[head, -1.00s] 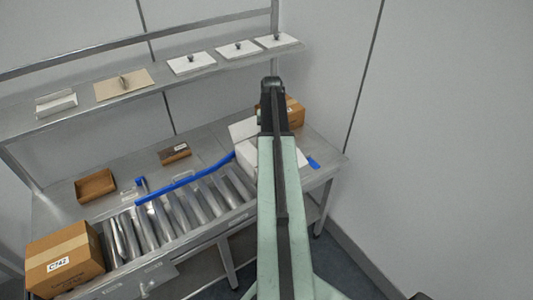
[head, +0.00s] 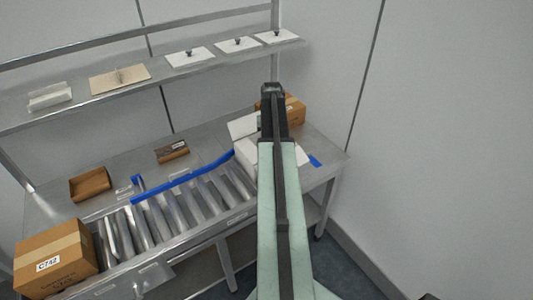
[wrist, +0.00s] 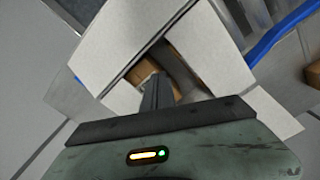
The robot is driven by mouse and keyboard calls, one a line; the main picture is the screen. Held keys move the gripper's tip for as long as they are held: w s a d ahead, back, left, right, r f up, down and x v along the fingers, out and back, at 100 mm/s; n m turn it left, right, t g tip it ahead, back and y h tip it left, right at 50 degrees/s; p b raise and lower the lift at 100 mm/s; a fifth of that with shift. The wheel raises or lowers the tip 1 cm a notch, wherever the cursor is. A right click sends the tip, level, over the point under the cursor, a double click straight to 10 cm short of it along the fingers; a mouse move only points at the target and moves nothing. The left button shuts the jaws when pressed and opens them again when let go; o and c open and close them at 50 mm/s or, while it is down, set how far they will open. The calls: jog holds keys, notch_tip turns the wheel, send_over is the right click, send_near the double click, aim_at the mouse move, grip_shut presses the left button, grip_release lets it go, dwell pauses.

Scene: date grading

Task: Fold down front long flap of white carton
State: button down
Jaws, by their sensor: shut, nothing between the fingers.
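The white carton (head: 246,151) stands on the bench at the end of the roller track, partly hidden behind my arm. A raised flap (head: 243,126) shows on its left and a white flap (head: 300,153) on its right. Brown content (wrist: 190,55) shows in the gap. My gripper (head: 272,88) is shut and empty over the carton; its fingers (wrist: 153,88) point into the opening. Contact with a flap cannot be told.
A brown box (head: 295,109) stands behind the carton. A blue rail (head: 185,186) runs along the rollers (head: 190,205). A labelled carton (head: 55,260) and small brown trays (head: 90,184) are at left. A shelf (head: 140,90) with several flat pieces hangs above.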

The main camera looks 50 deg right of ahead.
jog(key=shift+f+b, duration=1.8)
jog(key=shift+f, duration=0.15)
notch_tip(320, 180, up, 11)
jog(key=p, duration=1.1)
